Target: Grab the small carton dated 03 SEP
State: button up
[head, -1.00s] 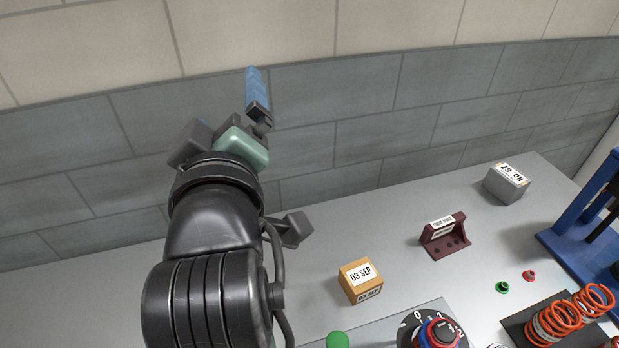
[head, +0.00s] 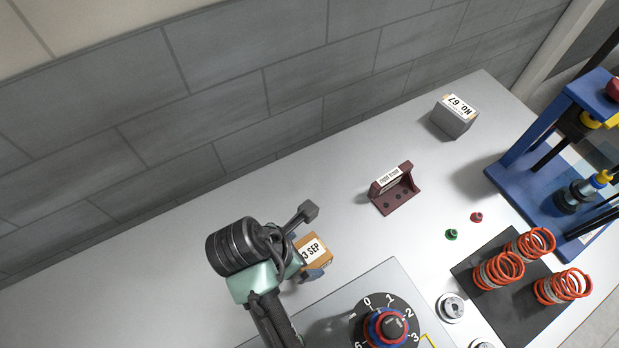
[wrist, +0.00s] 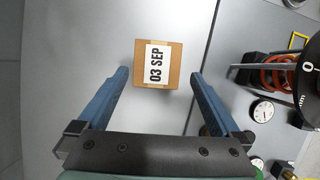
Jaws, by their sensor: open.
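The small carton (head: 316,252) is an orange-brown box with a white label on top that reads 03 SEP. It stands on the grey bench and is partly hidden by my arm in the head view. In the wrist view the carton (wrist: 172,82) lies ahead of the gap between my fingers, its lower edge about level with the fingertips. My gripper (wrist: 158,75) is open, with one blue finger to each side and clear space between each finger and the carton. In the head view only a bit of a blue finger (head: 312,275) shows beside the carton.
A panel with a numbered dial (head: 388,325) is close to the carton. A maroon bracket (head: 395,190), a grey No. 67 box (head: 456,117), green (head: 451,234) and red (head: 476,217) small parts, orange springs (head: 500,270) and a blue press frame (head: 540,165) stand to the right. Bench left of my arm is clear.

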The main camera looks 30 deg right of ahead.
aim_at(308, 254)
jog(key=shift+w+x, duration=0.1)
jog(key=shift+x, duration=1.6)
jog(key=shift+w+x, duration=0.15)
jog(key=shift+x, duration=1.55)
jog(key=shift+a, duration=0.15)
jog(key=c, duration=1.4)
